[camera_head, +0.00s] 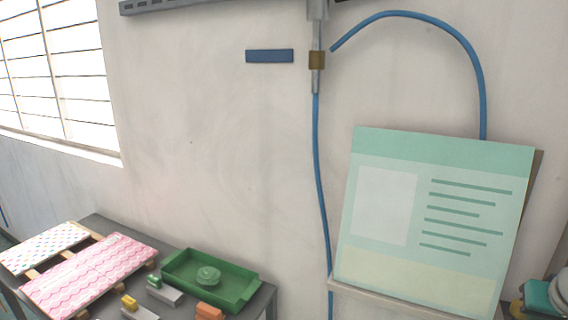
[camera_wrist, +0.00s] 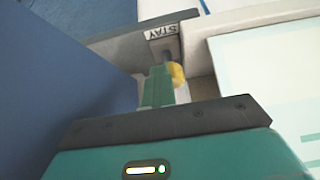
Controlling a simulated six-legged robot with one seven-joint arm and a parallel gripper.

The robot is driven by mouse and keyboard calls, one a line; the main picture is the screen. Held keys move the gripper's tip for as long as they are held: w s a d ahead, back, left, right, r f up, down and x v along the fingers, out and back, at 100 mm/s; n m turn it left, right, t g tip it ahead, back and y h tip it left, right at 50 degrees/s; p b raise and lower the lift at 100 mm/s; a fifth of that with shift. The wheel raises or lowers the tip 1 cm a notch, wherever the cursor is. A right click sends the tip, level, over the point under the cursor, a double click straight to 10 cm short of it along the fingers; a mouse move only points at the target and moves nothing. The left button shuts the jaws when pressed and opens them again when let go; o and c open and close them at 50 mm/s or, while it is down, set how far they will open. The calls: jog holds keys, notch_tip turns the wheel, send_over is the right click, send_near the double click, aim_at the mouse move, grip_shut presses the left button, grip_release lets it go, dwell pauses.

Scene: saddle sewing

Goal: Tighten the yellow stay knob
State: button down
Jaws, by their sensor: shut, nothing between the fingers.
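The yellow stay knob (camera_wrist: 178,74) shows in the wrist view, just right of my fingertips and partly hidden by them. It sits below a grey block with a STAY label (camera_wrist: 163,31), with a dark stem between. My gripper (camera_wrist: 160,70) has its green fingers shut together, with nothing seen between them. The fingertips overlap the knob's left side in the picture; I cannot tell whether they touch it. In the head view I cannot make out the STAY block or the knob for certain.
In the wrist view a pale panel (camera_wrist: 268,65) stands close on the right and a dark blue surface (camera_wrist: 75,85) fills the left. In the head view a pale green board (camera_head: 385,205) leans at the right; a table with a green tray (camera_head: 235,297) is lower left.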

jog(key=shift+a, duration=0.15)
jog(key=shift+w+a, duration=0.2)
jog(key=shift+a, duration=0.15)
jog(key=shift+w+a, duration=0.1)
jog(key=shift+a, duration=0.1)
jog(key=shift+w+a, duration=0.35)
jog(key=shift+s, duration=0.1)
dwell(0.4)
notch_tip(320, 180, up, 6)
jog(key=shift+s+a, duration=0.2)
jog(key=shift+a, duration=0.05)
dwell(0.4)
